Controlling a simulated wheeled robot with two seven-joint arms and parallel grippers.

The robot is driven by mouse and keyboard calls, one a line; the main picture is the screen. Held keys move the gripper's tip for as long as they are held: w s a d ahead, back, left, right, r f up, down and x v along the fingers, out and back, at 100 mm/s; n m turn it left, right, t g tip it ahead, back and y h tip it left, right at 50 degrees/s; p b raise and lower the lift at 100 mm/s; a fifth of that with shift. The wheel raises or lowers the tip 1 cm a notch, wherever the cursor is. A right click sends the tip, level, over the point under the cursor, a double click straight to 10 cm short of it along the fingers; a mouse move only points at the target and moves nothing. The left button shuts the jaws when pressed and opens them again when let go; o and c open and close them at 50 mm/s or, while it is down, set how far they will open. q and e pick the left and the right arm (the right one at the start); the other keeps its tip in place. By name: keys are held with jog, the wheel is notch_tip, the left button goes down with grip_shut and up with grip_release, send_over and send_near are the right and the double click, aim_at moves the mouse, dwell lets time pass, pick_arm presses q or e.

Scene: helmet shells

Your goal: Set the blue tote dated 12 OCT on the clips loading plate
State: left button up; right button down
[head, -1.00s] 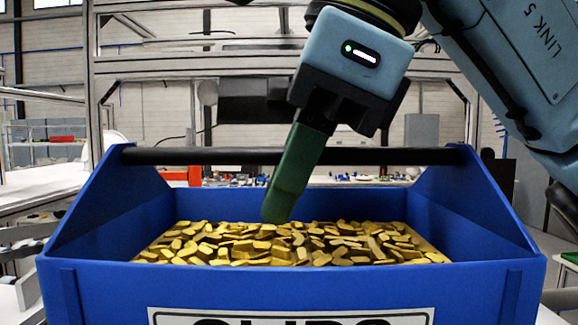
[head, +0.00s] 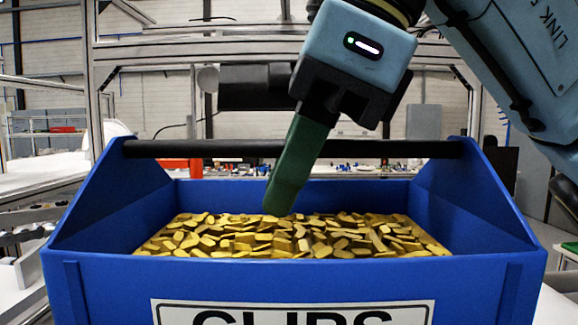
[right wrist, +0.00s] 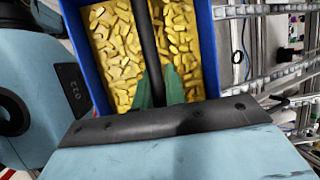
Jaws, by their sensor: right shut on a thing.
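A blue tote (head: 420,280) full of yellow clips (head: 300,238) fills the lower part of the head view. Its front label (head: 290,313) reads CLIPS, cut off by the picture's bottom edge; no date shows. A black bar handle (head: 200,149) spans its two raised ends. My right gripper (head: 285,185), with green fingers, is shut on the handle near its middle and points down over the clips. In the right wrist view the handle (right wrist: 148,40) runs between the green fingers (right wrist: 160,88). My left gripper is not in view. I cannot make out the clips loading plate.
Behind the tote are a metal frame (head: 93,80), a red item (head: 181,164) and a bench with small parts. Pale pieces lie on a surface at the left (head: 25,245). A green-topped surface (head: 570,247) shows at the right edge.

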jog(key=c, duration=1.4)
grip_release()
jog(key=shift+o, duration=0.2)
jog(key=shift+f, duration=0.1)
jog(key=p+v, duration=0.1)
jog(key=v, duration=1.2)
jog(key=shift+r, duration=0.25)
